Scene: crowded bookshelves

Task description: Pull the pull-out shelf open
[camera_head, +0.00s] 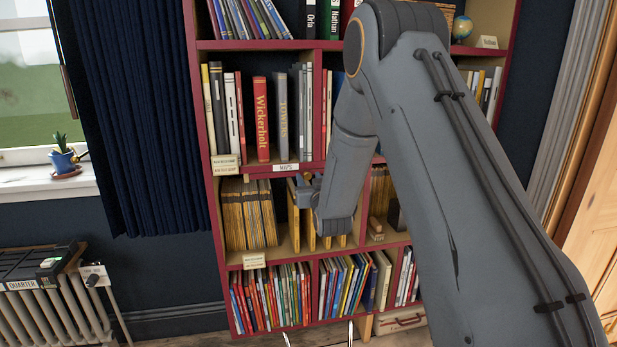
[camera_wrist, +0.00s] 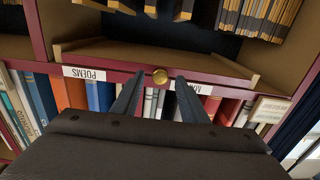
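The pull-out shelf shows in the wrist view as a dark red front strip (camera_wrist: 215,77) with a round brass knob (camera_wrist: 160,76). The strip looks roughly in line with the bookcase front. My gripper (camera_wrist: 161,84) is open and empty, with one finger on each side of the knob. Whether either finger touches the knob I cannot tell. In the head view my gripper (camera_head: 308,188) is at the bookcase, just below the "MAPS" label (camera_head: 286,168). My arm hides part of the shelf front there.
The bookcase (camera_head: 205,130) is crowded with books. Yellow-spined volumes (camera_head: 248,215) stand left of my gripper, and coloured books (camera_head: 270,297) fill the row below. A dark curtain (camera_head: 130,120), a potted plant (camera_head: 63,160) and a radiator (camera_head: 45,310) are at the left.

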